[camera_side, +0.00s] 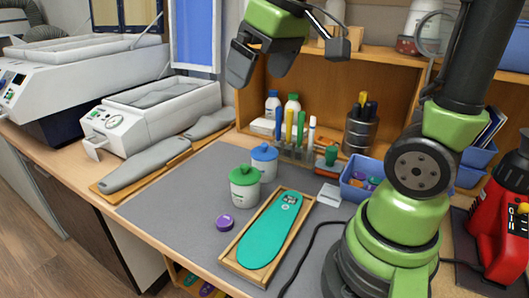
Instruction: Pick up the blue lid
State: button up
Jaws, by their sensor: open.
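The blue lid (264,152) sits on a small white jar (263,172) on the grey mat, behind and to the right of a jar with a green lid (244,175). The green-lidded jar partly hides the blue-lidded one. My gripper (258,72) is open and empty, high above the mat. It hangs up and to the left of the blue lid in the picture, well apart from it.
A purple lid (225,222) lies on the grey mat (185,195). A teal insole (270,232) lies in a wooden tray (237,257). Behind stand markers, bottles and a pen cup (360,135). A blue bin (352,191) stands right. The mat's left part is clear.

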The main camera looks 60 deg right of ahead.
jog(key=w+d+f+n+g, duration=0.2)
jog(key=w+d+f, duration=0.1)
jog(key=w+d, duration=0.2)
jog(key=n+g, duration=0.3)
send_near(264, 144)
jog(key=shift+s+f, duration=0.1)
jog(key=shift+s, duration=0.05)
notch_tip(264, 144, down, 4)
jog(key=shift+f, duration=3)
jog(key=c, duration=0.8)
